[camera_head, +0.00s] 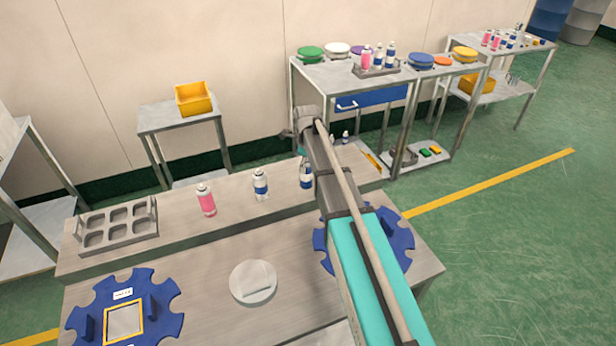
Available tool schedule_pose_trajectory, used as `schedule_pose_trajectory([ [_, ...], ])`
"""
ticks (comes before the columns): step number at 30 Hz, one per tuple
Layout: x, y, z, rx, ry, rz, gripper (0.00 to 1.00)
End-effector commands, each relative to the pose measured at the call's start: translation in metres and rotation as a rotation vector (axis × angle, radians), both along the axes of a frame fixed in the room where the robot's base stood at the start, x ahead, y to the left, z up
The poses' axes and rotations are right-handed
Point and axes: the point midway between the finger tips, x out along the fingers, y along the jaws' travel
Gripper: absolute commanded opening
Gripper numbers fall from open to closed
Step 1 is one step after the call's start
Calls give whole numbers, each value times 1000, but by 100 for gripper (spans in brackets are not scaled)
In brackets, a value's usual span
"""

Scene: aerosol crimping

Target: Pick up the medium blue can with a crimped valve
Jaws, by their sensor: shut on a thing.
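A blue can with a white band (306,181) stands upright, or nearly so, at the back right of the work table. My gripper (303,156) is at its top, shut on it; my arm hides most of the gripper and the can's right side. I cannot see the valve or tell whether it is crimped. A white and blue can (261,186) stands upright to its left. A pink can (206,201) stands further left.
A grey rack with empty pockets (118,228) is at the table's left. Blue notched fixtures (170,290) and a pale round disc (253,284) are in front. Shelves with cans and coloured lids (310,53) stand behind. A yellow bin (194,99) is on a side table.

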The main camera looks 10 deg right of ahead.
Motion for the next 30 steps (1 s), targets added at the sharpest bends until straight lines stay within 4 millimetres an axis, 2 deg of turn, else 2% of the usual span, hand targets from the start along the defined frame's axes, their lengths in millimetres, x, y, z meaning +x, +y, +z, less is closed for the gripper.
schedule_pose_trajectory([
  [17, 0, 0, 8, 0, 0, -1, 16],
  [27, 0, -1, 36, 0, 0, -1, 16],
  [30, -9, 6, 47, 0, 0, 1, 16],
])
